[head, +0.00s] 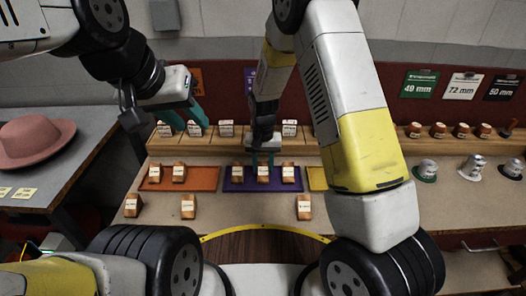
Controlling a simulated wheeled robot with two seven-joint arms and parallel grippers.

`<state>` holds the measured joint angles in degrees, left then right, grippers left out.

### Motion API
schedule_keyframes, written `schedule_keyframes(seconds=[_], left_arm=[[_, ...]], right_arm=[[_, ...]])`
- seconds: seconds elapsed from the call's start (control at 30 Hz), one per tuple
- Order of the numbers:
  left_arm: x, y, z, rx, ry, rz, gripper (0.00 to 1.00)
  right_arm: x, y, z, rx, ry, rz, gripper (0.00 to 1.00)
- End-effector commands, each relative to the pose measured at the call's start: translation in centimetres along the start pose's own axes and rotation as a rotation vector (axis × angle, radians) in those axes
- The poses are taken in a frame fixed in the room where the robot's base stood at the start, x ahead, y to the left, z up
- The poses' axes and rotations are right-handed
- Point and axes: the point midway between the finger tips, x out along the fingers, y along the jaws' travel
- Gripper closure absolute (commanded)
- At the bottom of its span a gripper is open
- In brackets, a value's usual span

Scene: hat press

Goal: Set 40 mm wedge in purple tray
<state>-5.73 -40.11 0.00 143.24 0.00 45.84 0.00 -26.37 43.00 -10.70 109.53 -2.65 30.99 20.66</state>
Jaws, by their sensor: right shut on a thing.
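The purple tray (249,185) lies in the middle of the bench, with three labelled wooden wedges in a row in or just over it. My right gripper (264,158) points down over the tray and is shut on the middle wedge (263,173). The left wedge (237,172) and right wedge (288,173) are beside it. I cannot tell whether the held wedge touches the tray floor. The wedge labels are too small to read, so I cannot tell the 40 mm one. My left gripper (180,115) is open and empty above the back ledge at the left.
An orange tray (205,179) with two wedges is at the left; a yellow tray (317,180) is partly hidden by my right arm. Loose wedges lie in front (188,207). More wedges stand on the back ledge (226,128).

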Motion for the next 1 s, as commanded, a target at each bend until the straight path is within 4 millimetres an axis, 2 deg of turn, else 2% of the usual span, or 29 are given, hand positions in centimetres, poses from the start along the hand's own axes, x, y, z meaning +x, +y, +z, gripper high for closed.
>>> schedule_keyframes(seconds=[0.37,0.4,0.47,0.5,0.83,1.0], left_arm=[[0.0,0.0,0.0,0.000,0.000,0.000,0.64],[0.0,0.0,0.0,0.000,0.000,0.000,0.64],[0.0,0.0,0.0,0.000,0.000,0.000,0.64],[0.0,0.0,0.0,0.000,0.000,0.000,0.64],[0.0,0.0,0.0,0.000,0.000,0.000,0.64],[0.0,0.0,0.0,0.000,0.000,0.000,0.64]], right_arm=[[0.6,0.0,0.0,0.000,0.001,-0.001,1.00],[0.5,0.0,0.0,0.000,0.002,-0.001,0.56],[0.5,0.0,0.0,0.000,0.002,-0.001,0.44],[0.5,0.0,0.0,0.000,0.002,-0.001,0.42],[0.2,0.0,0.0,0.000,0.002,-0.001,0.42],[-1.9,-0.1,-0.1,0.000,0.005,-0.002,0.42]])
